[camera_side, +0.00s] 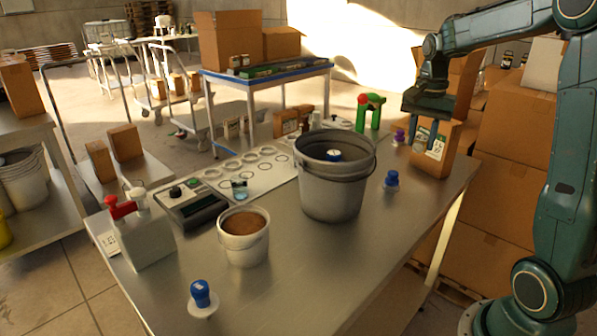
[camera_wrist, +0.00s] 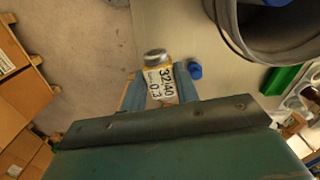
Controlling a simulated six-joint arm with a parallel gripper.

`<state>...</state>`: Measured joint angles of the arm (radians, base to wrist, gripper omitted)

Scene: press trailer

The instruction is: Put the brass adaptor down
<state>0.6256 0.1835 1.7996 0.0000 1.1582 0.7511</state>
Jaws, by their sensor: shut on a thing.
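My gripper (camera_side: 424,138) is at the right end of the steel table, pointing down. In the wrist view its two blue fingers (camera_wrist: 160,92) are shut on a small yellowish piece with a grey metal round end, which I take as the brass adaptor (camera_wrist: 156,62). A white label reading 32/40 and 0.3 covers much of its side. In the side view the fingers are in front of or beside an open cardboard box (camera_side: 433,162) with a white label, and the adaptor is hard to make out there. I cannot tell if it touches anything below.
A large grey bucket (camera_side: 331,196) stands left of my gripper. Blue-topped (camera_side: 391,180) and purple-topped (camera_side: 398,136) knobs and a green stand (camera_side: 370,112) are close by. A smaller brown-filled bucket (camera_side: 243,238) stands further left. The front right tabletop is clear.

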